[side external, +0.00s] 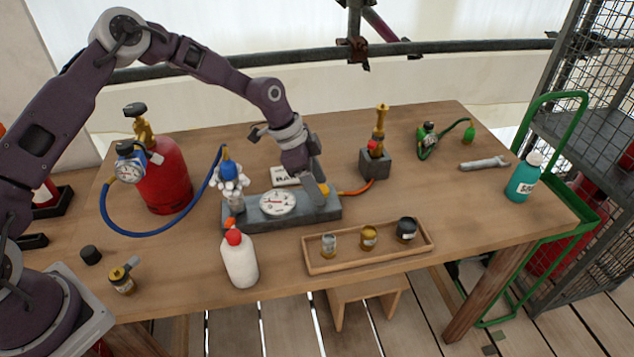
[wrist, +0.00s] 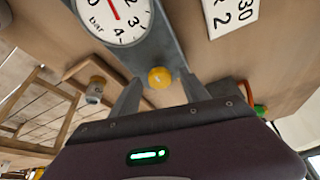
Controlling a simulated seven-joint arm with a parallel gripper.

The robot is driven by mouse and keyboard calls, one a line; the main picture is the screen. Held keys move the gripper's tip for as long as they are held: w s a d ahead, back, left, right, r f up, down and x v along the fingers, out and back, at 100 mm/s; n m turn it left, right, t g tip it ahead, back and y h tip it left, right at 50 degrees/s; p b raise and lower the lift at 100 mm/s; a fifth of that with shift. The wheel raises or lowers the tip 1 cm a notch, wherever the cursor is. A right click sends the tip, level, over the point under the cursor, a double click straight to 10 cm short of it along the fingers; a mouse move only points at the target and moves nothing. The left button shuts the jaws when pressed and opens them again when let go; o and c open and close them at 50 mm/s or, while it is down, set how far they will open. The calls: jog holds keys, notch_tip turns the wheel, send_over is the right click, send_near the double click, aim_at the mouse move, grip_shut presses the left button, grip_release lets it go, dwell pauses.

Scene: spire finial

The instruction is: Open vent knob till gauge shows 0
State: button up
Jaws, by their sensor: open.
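The yellow vent knob (wrist: 160,77) is at one end of the grey block (side external: 246,218). In the wrist view it lies between the two spread fingertips of my gripper (wrist: 161,82), with a gap on each side. My gripper (side external: 318,190) is open over the right end of the block in the side view, partly hiding the knob (side external: 323,188). The round white gauge (side external: 277,203) is on the block's top. Its red needle points left in the side view. The wrist view cuts off part of the gauge (wrist: 116,17), so I cannot tell its exact reading.
A wooden tray (side external: 316,269) with small fittings lies in front. A white bottle (side external: 240,260) stands front left. A red cylinder (side external: 164,178) with a blue hose is left. A grey block with a brass fitting (side external: 379,140) stands behind right, joined by an orange hose.

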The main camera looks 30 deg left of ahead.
grip_shut()
jog(key=shift+r, duration=0.1)
jog(key=n+y, duration=0.1)
jog(key=n, duration=0.2)
jog(key=n+t+y, duration=0.1)
jog(key=n, duration=0.2)
jog(key=shift+s+d+t, duration=0.2)
jog(key=shift+t, duration=0.1)
jog(key=shift+d+n+t+y, duration=0.15)
jog(key=shift+n+y, duration=0.35)
jog(key=shift+n, duration=1.05)
jog(key=shift+d+n+t+y, duration=0.15)
jog(key=shift+n+y, duration=0.35)
jog(key=shift+n, duration=1.05)
jog(key=shift+a, duration=0.1)
grip_release()
